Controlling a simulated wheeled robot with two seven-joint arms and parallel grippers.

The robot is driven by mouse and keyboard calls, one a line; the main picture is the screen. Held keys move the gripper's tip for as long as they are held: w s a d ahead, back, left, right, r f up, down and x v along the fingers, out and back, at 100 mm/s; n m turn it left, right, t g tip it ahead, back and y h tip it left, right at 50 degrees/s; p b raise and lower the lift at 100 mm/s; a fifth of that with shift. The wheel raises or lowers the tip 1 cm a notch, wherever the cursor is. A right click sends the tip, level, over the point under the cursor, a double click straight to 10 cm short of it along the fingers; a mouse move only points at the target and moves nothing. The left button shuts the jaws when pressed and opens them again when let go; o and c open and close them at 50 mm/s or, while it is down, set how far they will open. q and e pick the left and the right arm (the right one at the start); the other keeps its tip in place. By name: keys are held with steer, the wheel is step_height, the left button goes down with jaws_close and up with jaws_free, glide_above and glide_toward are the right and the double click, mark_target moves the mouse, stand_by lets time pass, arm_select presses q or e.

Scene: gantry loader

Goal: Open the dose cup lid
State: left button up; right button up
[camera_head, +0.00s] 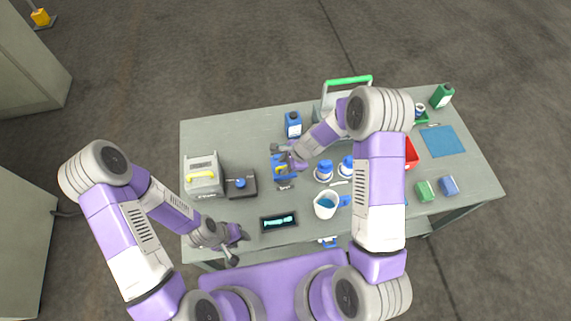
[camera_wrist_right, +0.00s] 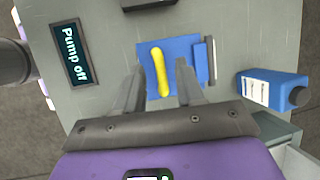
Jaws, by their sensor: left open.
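A blue lid-like part with a yellow bar handle (camera_wrist_right: 160,72) lies below my right gripper (camera_wrist_right: 160,68) in the right wrist view. The fingers stand apart on both sides of the yellow handle, with gaps visible; I cannot tell their height above it. In the head view the same blue part (camera_head: 278,163) is mostly hidden by my right gripper (camera_head: 284,170). I cannot tell for certain that it is the dose cup lid. My left gripper (camera_head: 234,245) is open and empty at the table's front left edge.
A grey box with a yellow handle (camera_head: 202,174) and a black block with a blue knob (camera_head: 241,187) stand left. A "Pump off" display (camera_wrist_right: 70,55) is near the front. A blue bottle (camera_wrist_right: 270,88), a white mug (camera_head: 325,207) and blue-topped containers (camera_head: 324,171) are nearby. The back left table is clear.

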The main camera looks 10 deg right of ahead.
jaws_close()
stand_by(1.4)
